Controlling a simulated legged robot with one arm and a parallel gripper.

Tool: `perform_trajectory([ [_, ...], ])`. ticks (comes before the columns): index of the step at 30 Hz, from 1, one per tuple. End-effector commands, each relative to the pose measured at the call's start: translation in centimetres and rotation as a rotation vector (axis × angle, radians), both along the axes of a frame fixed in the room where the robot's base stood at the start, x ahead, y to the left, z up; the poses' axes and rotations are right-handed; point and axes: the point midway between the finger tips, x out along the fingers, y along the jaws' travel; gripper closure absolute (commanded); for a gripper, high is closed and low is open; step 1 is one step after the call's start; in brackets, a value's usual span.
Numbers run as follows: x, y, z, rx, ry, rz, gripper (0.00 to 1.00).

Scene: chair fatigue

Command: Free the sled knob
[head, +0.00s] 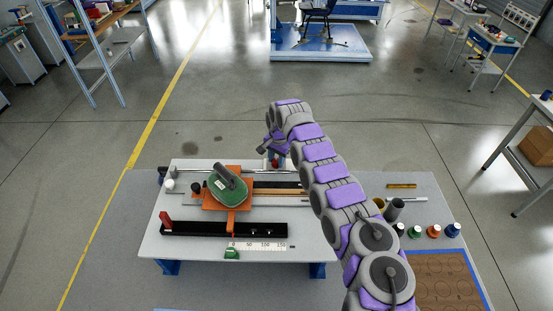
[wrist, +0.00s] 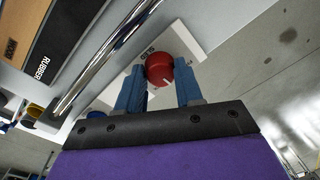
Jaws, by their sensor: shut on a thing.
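The red sled knob (wrist: 160,69) has a white mark on its face and sits beside a white plate lettered SLED in the wrist view. My gripper (wrist: 161,76) has its two blue fingers on either side of the knob, shut on it. In the head view my gripper (head: 275,157) is at the back edge of the bench, and the knob is mostly hidden by my arm.
A steel rod (wrist: 110,60) runs close beside the knob. A strip lettered RUBBER (wrist: 58,45) lies beyond it. The grey bench (head: 190,247) also holds a ruler (head: 258,246) and a black rail (head: 265,229).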

Motion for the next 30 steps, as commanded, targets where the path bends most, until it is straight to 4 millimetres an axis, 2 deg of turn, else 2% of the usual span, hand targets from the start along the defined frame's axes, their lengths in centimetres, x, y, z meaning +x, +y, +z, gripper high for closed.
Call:
perform_trajectory([
  [7, 0.10, 0.10, -0.01, 0.001, -0.004, 0.121, 0.95],
  [21, 0.29, 0.11, 0.15, 0.002, -0.010, 0.511, 0.95],
  [30, 0.24, 0.03, 0.08, 0.002, -0.004, 0.688, 0.95],
])
